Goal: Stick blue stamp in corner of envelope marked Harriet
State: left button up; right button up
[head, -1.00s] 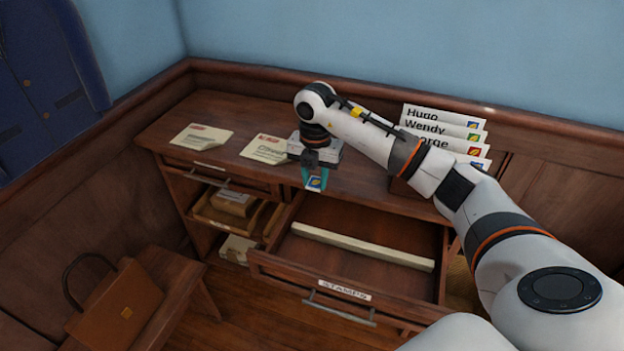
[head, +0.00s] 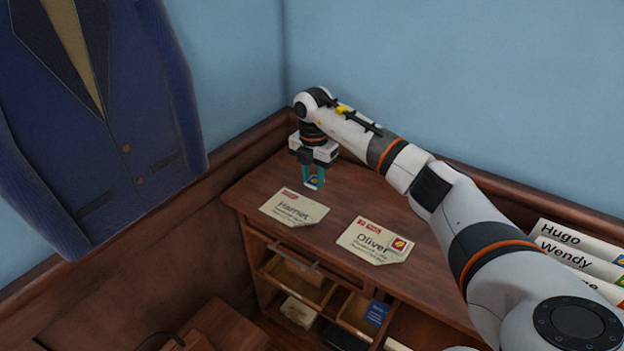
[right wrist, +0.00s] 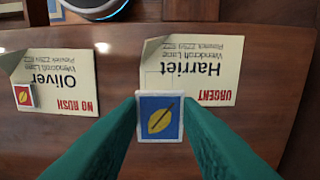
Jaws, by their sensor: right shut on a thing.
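The blue stamp (right wrist: 160,118) with a yellow leaf is held between the teal fingertips of my right gripper (head: 313,178); the stamp (head: 313,183) looks small in the head view. The envelope marked Harriet (head: 294,207) lies on the desk top at left, with a red URGENT mark and no stamp visible on it. In the right wrist view the Harriet envelope (right wrist: 192,65) appears upside down, and the held stamp overlaps its lower left edge in the picture. In the head view the gripper is above the desk, just behind the envelope's right side. My left gripper is not in view.
An envelope marked Oliver (head: 374,240), bearing a red stamp (head: 398,243), lies right of Harriet's. Stacked envelopes marked Hugo (head: 568,234) and Wendy stand at far right. A blue jacket (head: 95,110) hangs at left. Cubbies (head: 300,275) are below the desk top (head: 345,205).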

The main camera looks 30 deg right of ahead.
jog(key=shift+s+f+b, duration=0.2)
jog(key=shift+f+b, duration=0.7)
jog(key=shift+f, duration=0.05)
jog(key=b, duration=0.4)
send_over(314, 213)
notch_tip(314, 213, down, 5)
jog(key=shift+w+f, duration=0.1)
jog(key=shift+f+b, duration=0.6)
jog(key=shift+f, duration=0.5)
jog(key=o, duration=1.4)
jog(key=shift+r, duration=0.15)
jog(key=shift+r+p, duration=3.05)
jog(key=shift+r, duration=0.35)
